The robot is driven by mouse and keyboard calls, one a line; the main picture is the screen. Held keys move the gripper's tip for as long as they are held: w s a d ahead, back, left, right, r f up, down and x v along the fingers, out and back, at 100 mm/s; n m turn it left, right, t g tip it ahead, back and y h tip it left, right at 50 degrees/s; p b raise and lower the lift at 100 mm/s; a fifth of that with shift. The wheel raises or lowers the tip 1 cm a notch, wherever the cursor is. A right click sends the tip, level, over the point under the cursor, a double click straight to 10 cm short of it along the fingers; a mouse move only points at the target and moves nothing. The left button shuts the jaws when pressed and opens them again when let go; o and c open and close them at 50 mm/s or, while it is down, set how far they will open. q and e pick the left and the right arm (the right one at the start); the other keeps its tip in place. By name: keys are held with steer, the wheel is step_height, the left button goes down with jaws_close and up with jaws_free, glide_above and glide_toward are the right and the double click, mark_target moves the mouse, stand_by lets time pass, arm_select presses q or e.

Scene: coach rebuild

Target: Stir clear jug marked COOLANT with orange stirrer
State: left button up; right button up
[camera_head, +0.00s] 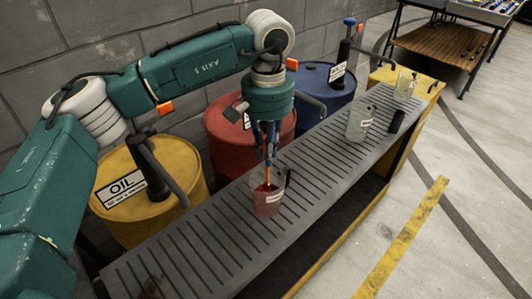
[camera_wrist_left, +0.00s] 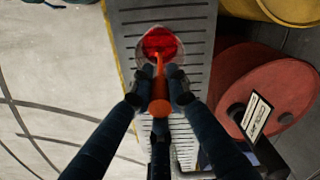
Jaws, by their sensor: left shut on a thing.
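My left gripper (camera_head: 267,153) points down over the slatted bench and is shut on the orange stirrer (camera_head: 267,174). In the left wrist view, the stirrer (camera_wrist_left: 160,100) runs from between the fingers toward red liquid. A clear jug (camera_head: 268,205) with red liquid and a white label stands upright on the bench below the gripper. The stirrer's lower end reaches into this jug; its tip is hidden. The jug's rim shows in the left wrist view (camera_wrist_left: 177,58). The label is too small to read. My right gripper is not in view.
Two more clear labelled jugs stand farther along the bench (camera_head: 215,240), one mid-bench (camera_head: 358,126) and one at the far end (camera_head: 404,88). A dark cylinder (camera_head: 396,121) is beside them. Yellow (camera_head: 185,165), red (camera_head: 222,130) and blue (camera_head: 318,82) drums stand behind.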

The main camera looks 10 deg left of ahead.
arm_select(q)
steer(key=shift+r+p, duration=1.7)
steer(key=shift+r, duration=1.05)
steer(key=shift+r+p, duration=0.55)
steer(key=shift+r, duration=0.35)
